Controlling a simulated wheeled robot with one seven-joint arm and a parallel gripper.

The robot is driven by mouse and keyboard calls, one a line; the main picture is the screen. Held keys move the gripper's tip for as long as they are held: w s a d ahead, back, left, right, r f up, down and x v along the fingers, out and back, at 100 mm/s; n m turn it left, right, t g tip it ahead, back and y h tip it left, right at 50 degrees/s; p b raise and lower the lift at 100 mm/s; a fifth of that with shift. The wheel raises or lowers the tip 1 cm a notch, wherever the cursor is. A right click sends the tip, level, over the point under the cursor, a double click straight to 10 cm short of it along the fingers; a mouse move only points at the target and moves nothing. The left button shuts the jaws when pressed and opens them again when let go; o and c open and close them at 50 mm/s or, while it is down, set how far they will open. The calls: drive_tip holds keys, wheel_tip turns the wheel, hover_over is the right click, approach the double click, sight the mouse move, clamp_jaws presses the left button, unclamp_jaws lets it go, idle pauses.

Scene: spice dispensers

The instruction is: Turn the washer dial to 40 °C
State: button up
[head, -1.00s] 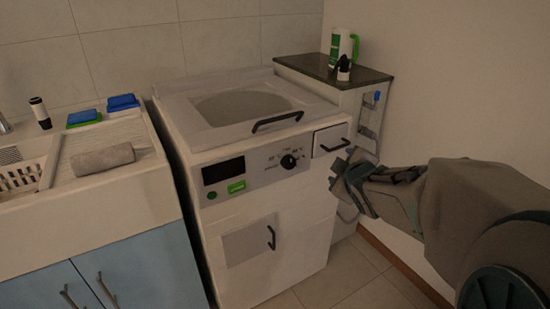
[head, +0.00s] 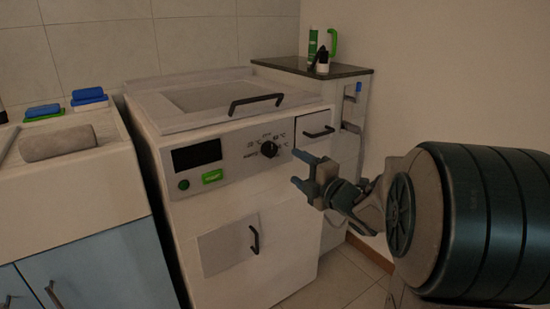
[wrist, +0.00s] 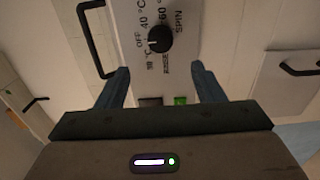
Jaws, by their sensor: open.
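The washer (head: 235,215) has a black round dial (head: 269,149) on its light grey control panel (head: 236,160). In the wrist view the dial (wrist: 159,39) sits ahead of the fingers, with 40 °C, 60 °C, OFF, SPIN and RINSE printed around it. A pale mark shows on its left side there; I cannot tell exactly which label it meets. My gripper (head: 301,169) is open and empty, right of the dial in the head view, with its fingers toward the panel. In the wrist view my gripper (wrist: 160,67) has the dial beyond its fingertips, apart from them.
A drawer with a black handle (head: 319,132) is close to my gripper. The lid handle (head: 256,102) and door handle (head: 254,240) stick out. A dark-topped cabinet (head: 312,67) carries bottles. The sink unit (head: 75,195) is at left.

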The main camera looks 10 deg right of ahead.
sight(272, 151)
drive_tip(key=b+x, duration=0.2)
drive_tip(key=x, duration=0.9)
drive_tip(key=c, duration=1)
